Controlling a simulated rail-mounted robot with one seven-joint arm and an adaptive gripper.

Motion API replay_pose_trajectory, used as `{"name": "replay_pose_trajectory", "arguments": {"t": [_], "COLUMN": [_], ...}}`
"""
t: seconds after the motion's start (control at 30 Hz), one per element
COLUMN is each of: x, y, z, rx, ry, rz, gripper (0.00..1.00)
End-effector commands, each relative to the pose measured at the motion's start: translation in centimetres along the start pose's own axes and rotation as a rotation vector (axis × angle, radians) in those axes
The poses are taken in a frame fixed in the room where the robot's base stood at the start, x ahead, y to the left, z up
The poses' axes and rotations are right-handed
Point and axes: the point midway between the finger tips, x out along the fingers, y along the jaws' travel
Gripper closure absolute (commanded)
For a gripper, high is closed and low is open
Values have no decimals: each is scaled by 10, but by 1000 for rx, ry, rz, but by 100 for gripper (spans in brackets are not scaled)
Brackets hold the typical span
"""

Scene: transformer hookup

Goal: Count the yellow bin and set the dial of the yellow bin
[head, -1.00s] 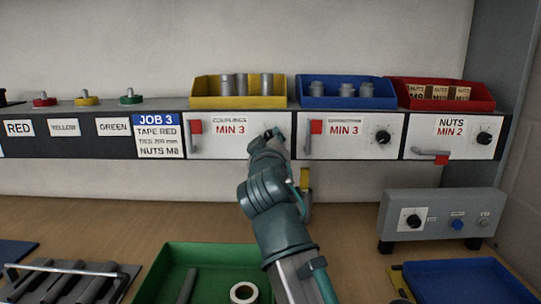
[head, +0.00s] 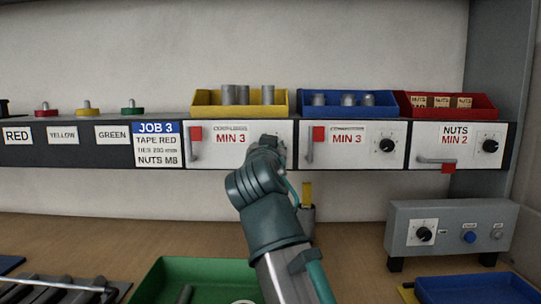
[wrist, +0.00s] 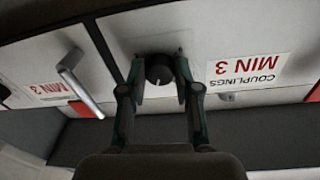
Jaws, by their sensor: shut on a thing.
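The yellow bin (head: 240,111) stands on the shelf and holds grey cylindrical couplings; three show above its rim. Below it is a white panel (head: 230,157) with a label reading MIN 3 and a red flag (head: 195,133) on a lever at its left. The panel's black dial (wrist: 158,70) shows in the wrist view, between the fingertips of my gripper (wrist: 160,80). My gripper is shut on the dial. In the head view my gripper (head: 272,145) is at the right part of the panel, and my arm hides the dial. The dial's pointer setting cannot be read.
A blue bin (head: 348,111) and a red bin (head: 446,112) stand to the right, with their own panels, dials and levers. A grey control box (head: 450,240) is at the lower right. A green tray (head: 190,265) lies on the bench below my arm.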

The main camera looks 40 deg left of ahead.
Motion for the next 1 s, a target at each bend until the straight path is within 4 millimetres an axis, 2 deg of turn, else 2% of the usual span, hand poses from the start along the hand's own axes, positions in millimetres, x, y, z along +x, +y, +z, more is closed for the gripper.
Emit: {"name": "replay_pose_trajectory", "arguments": {"t": [0.3,0.7,0.73,0.87,1.0], "x": [0,0,0,0,0], "y": [0,0,0,0,0], "z": [0,0,0,0,0], "rx": [81,85,85,85,84], "ry": [-6,-7,-7,-6,-6], "rz": [5,5,5,5,5], "gripper": [100,100,65,43,43]}}
